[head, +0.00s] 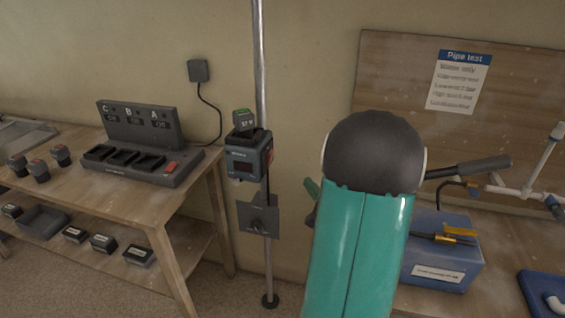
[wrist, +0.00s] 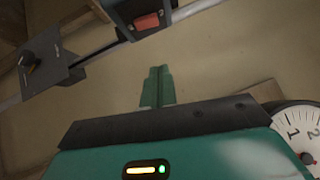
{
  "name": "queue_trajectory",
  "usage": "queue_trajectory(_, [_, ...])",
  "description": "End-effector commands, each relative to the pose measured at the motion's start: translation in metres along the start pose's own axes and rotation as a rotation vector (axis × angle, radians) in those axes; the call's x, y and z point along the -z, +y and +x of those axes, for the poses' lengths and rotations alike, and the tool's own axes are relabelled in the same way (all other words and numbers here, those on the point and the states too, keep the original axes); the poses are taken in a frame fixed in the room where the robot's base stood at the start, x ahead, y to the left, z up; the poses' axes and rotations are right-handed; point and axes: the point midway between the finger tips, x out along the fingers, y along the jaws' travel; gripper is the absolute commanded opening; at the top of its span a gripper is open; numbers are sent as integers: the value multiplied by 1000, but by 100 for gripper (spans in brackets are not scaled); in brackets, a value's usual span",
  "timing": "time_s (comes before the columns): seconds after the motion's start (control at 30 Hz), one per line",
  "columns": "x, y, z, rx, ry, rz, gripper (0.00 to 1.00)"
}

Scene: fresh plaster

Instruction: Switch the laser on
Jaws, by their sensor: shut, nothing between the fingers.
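The laser (head: 248,163), a grey-teal box, is mounted on an upright metal pole.
A grey bracket (head: 259,217) with a dark knob is on the pole below the laser. A bench (head: 196,168) with a charging station (head: 143,162) stands left. A blue box (head: 440,245) and white pipes (head: 515,191) are at right, partly behind my arm. Bare wall lies behind the pole.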

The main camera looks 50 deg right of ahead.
Motion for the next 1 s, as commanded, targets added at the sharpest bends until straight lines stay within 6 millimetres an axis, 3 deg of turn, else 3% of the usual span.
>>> queue_trajectory(0.17, [0, 0, 12, -1, -2, -2, 0])
queue_trajectory(0.63, [-1, 0, 101, 0, -3, -3, 0])
queue_trajectory(0.7, [-10, 0, 110, 0, -4, -1, 0])
queue_trajectory(1.0, [-28, 0, 128, 0, 0, -2, 0])
